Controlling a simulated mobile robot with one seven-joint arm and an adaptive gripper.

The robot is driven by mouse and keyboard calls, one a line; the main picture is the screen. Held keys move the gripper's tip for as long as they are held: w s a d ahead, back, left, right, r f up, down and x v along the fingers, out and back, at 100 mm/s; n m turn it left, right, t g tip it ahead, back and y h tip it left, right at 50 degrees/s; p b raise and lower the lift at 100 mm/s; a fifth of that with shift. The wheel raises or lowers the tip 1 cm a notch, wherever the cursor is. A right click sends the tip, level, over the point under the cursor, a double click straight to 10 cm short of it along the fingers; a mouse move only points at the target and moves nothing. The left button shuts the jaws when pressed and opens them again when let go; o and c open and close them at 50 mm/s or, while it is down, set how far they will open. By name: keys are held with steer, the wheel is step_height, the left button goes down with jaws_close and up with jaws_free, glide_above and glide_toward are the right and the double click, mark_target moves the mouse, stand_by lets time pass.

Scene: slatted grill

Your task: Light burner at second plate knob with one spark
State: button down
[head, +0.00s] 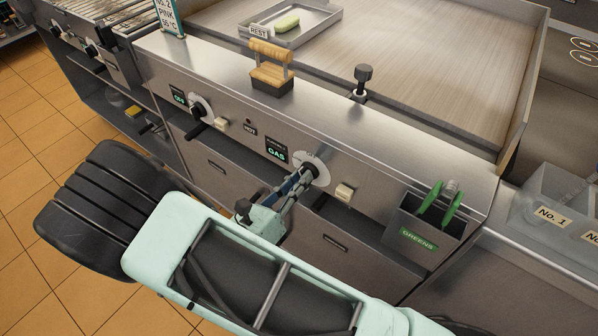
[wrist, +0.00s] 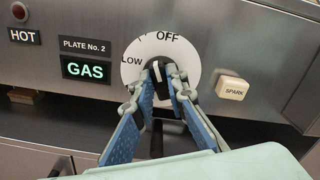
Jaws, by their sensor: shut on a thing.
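The plate No. 2 knob (wrist: 157,128) is black on a white dial (wrist: 186,48) marked OFF and LOW; the dial also shows in the head view (head: 322,160). My gripper (wrist: 165,77) is shut on the knob, a blue-padded finger on each side; in the head view the gripper (head: 303,177) reaches up to the panel. The plate No. 2 display (wrist: 86,68) reads GAS in green. The cream SPARK button (wrist: 232,88) is right of the dial, apart from the gripper; it also shows in the head view (head: 345,191).
Another knob (head: 198,108) with its own cream button (head: 221,125) is farther left on the panel. A dark HOT label (wrist: 25,36) is under a red lamp (wrist: 19,11). A GREENS holder (head: 419,232) with green-handled tongs hangs to the right, past the spark button.

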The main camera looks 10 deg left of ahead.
steer(key=shift+n+p, duration=0.9)
steer(key=shift+n, duration=0.5)
steer(key=c, duration=1.9)
jaws_free()
steer(key=shift+c, duration=0.2)
steer(key=v, duration=1.2)
steer(key=shift+a, duration=0.1)
